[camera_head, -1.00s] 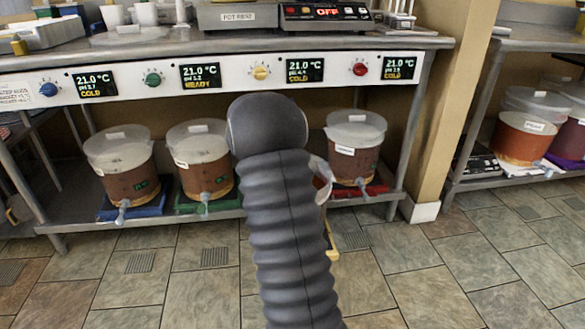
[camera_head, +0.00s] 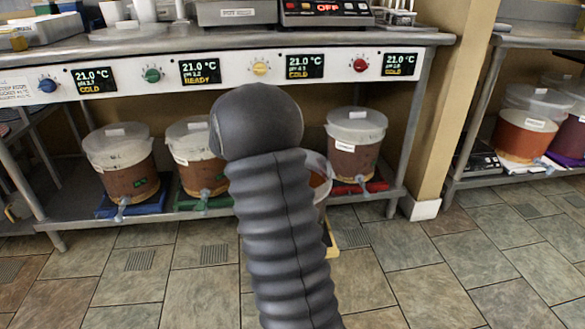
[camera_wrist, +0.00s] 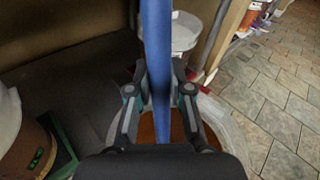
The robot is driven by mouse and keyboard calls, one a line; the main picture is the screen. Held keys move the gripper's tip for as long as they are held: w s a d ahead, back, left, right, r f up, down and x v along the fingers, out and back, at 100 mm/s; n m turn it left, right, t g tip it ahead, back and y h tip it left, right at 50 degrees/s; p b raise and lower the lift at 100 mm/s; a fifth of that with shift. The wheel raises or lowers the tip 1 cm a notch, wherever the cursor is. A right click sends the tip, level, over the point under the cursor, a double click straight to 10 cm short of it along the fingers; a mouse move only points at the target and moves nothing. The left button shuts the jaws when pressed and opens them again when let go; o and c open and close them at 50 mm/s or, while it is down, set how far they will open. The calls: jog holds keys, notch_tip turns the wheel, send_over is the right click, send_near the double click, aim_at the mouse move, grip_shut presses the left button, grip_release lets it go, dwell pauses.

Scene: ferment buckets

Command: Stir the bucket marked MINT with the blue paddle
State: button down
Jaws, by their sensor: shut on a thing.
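The blue paddle's shaft (camera_wrist: 157,40) runs upright through the wrist view, between the fingers of my gripper (camera_wrist: 158,80), which is shut on it. Below is an open bucket (camera_wrist: 228,128) with orange-brown contents, in line with the shaft. The shaft's lower end is hidden by my gripper, so I cannot tell whether the paddle touches the contents. In the head view this bucket (camera_head: 320,178) shows only partly behind my arm, which hides the gripper and paddle there. I can read no MINT label on it.
Lidded brown buckets stand on the low shelf: far left (camera_head: 120,165), left of my arm (camera_head: 200,160) and right of it (camera_head: 354,150). A table post (camera_head: 410,135) stands to the right. An orange bucket (camera_head: 522,135) is on another shelf. The tiled floor in front is clear.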

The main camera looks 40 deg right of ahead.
jog(key=shift+r+p, duration=5.05)
jog(key=shift+r, duration=1.85)
notch_tip(320, 180, up, 4)
jog(key=shift+f, duration=0.1)
